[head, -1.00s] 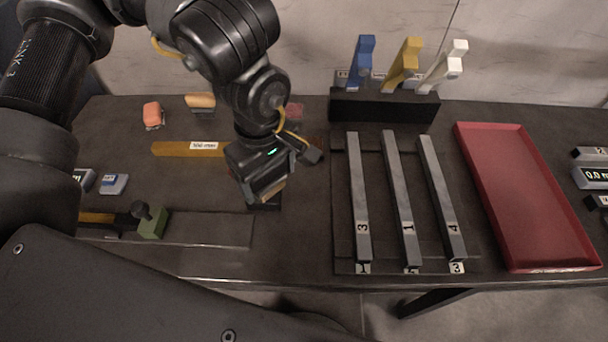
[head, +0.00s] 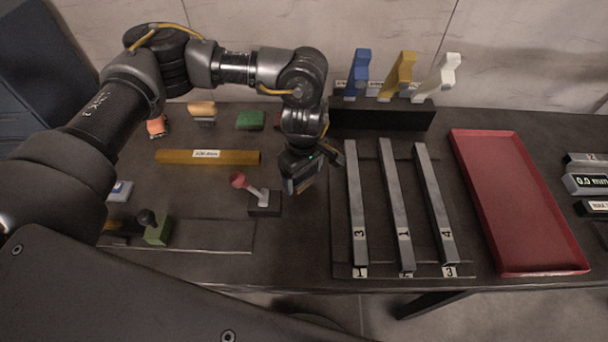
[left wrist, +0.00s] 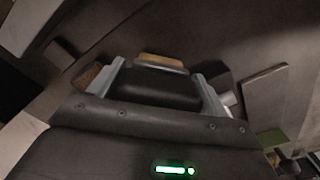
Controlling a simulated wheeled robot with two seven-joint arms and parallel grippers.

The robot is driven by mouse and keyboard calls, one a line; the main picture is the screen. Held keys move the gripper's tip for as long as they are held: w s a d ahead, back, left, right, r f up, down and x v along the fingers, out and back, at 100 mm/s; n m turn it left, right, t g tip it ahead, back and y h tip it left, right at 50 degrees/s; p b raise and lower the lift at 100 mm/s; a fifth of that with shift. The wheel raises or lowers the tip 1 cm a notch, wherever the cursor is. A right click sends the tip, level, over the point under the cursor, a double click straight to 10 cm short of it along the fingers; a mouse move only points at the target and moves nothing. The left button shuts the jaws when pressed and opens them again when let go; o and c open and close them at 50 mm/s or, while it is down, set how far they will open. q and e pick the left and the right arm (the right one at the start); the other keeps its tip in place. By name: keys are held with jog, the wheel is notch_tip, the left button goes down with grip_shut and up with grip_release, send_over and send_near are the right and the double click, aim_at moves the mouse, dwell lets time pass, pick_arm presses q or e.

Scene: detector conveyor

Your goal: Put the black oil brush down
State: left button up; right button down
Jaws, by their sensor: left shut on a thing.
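My left gripper (head: 303,188) hangs above the table, just left of the three numbered grey bars. In the left wrist view its two fingers (left wrist: 158,88) are shut on the black oil brush (left wrist: 155,92), a dark block with a tan strip along its far edge. In the head view the brush is mostly hidden by the gripper, and only a little tan shows under it. I cannot tell whether the brush touches the table. My right gripper is not in view.
A red-knobbed lever on a black base (head: 264,204) stands close left of the gripper. A brass bar (head: 230,158) and a green block (head: 250,120) lie farther left. Grey bars (head: 357,215), a red tray (head: 520,200) and a black rack (head: 380,118) are to the right.

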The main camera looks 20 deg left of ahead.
pick_arm(q)
jog(key=shift+f, duration=0.7)
jog(key=shift+f, duration=0.2)
jog(key=o, duration=0.7)
jog(key=shift+c, duration=0.2)
